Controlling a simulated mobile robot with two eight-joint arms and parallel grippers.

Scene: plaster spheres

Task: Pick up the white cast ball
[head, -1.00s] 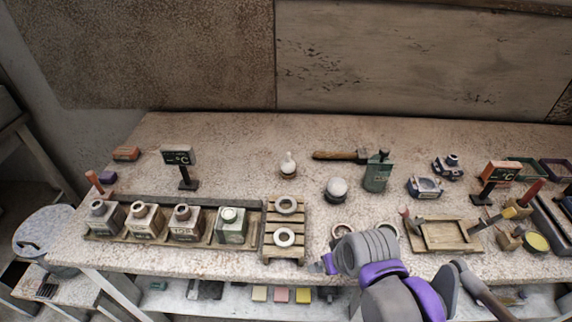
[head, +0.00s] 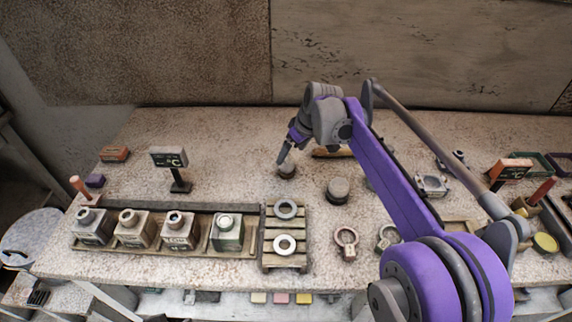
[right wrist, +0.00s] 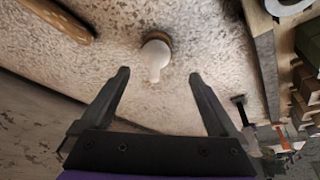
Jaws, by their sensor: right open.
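In the head view the brown stand (head: 287,171) shows just below my right gripper (head: 285,158), which mostly hides the white piece. My right gripper also shows in the right wrist view (right wrist: 158,75), with its two fingers apart and nothing between them. The white piece lies ahead of the fingertips, between their lines. A second rounded piece on a dark stand (head: 338,189) stands to the right, looking grey, perhaps shaded. My left gripper is out of view.
A wooden handle (right wrist: 60,18) lies near the white piece. A slatted wooden rack (head: 284,247) with two rings stands in front, and a row of square bottles (head: 175,230) to its left. A small sign (head: 172,163) stands at left.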

